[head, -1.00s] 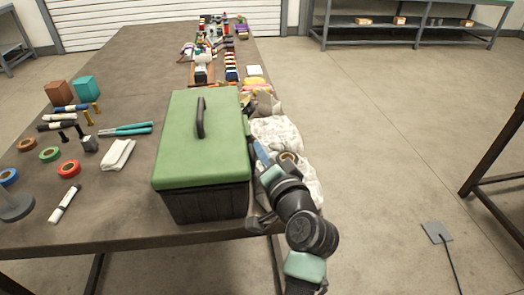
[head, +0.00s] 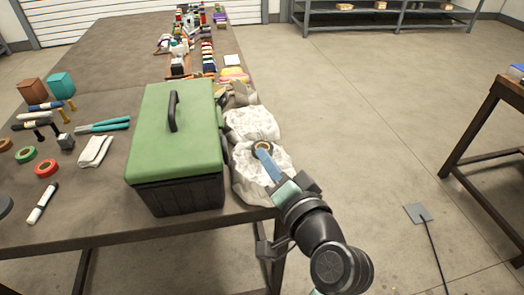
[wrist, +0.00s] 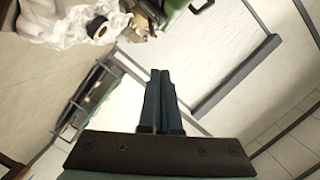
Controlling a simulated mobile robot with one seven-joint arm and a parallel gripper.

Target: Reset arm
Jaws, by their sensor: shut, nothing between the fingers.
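My gripper (head: 260,150) is shut and empty in the head view, its blue fingers over the white bags at the table's right edge. In the wrist view its fingers (wrist: 160,100) lie together with nothing between them. My arm reaches in from the lower right of the head view, beside the green-lidded toolbox (head: 180,130). The toolbox is closed, with its black handle on top. I cannot tell whether the fingertips touch the white bag (head: 255,185) or a round roll beside them.
Left on the table (head: 110,190) lie teal-handled pliers (head: 103,125), a folded white cloth (head: 95,151), tape rolls (head: 46,168) and a marker (head: 42,202). Several small goods stand at the far end. Open floor (head: 350,120) lies to the right, with another table (head: 505,90) beyond.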

